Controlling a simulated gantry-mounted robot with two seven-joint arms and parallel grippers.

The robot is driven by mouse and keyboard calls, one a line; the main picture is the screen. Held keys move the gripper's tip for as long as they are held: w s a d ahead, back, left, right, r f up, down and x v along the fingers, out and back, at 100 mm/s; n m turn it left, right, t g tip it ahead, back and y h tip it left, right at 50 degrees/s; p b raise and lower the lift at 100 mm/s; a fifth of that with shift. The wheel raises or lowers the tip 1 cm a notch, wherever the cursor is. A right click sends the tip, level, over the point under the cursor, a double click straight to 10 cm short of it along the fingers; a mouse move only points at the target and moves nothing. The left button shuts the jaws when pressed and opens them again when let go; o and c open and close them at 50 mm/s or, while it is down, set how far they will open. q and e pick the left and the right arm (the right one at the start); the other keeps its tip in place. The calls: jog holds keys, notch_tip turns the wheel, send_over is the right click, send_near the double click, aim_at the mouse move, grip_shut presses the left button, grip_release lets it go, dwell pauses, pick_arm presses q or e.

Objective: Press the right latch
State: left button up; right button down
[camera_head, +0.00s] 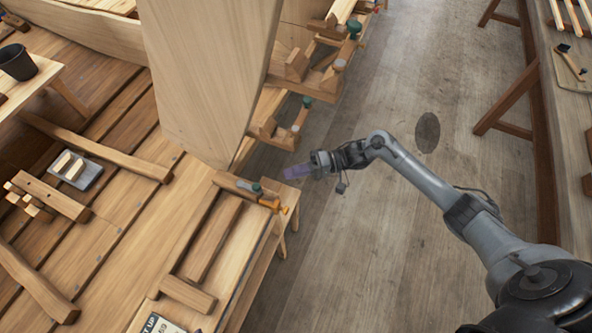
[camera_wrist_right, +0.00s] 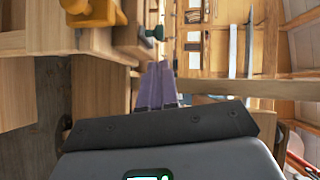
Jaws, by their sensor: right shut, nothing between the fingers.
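My right gripper (camera_head: 297,171) reaches in from the right with its purple fingers shut and empty. The fingers (camera_wrist_right: 156,87) also show in the wrist view, pressed together. They are just right of a wooden clamp bar (camera_head: 233,184) with a green knob (camera_head: 256,188) and an orange latch-like piece (camera_head: 275,205) at the bench end. In the wrist view an orange piece (camera_wrist_right: 95,12) and a green knob (camera_wrist_right: 155,33) lie beyond the fingers. A gap shows between fingers and orange piece in the head view. I cannot tell for sure which part is the right latch. My left gripper is out of view.
A large pale plank hull (camera_head: 205,70) rises left of the gripper. More wooden clamps (camera_head: 272,128) with coloured knobs line its right side. A bench (camera_head: 235,250) stands below. The grey floor (camera_head: 370,260) is open to the right, with another bench (camera_head: 570,130) at the far right.

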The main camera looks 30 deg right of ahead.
pick_arm(q)
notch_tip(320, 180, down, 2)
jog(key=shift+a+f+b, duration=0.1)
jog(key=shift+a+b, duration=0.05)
jog(key=shift+b, duration=0.7)
pick_arm(e)
send_near(248, 186)
jog(key=a+r, duration=0.2)
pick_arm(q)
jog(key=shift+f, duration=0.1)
pick_arm(e)
jog(key=shift+w+a+f, duration=0.25)
jog(key=shift+w+a, duration=0.2)
jog(key=shift+a, duration=0.1)
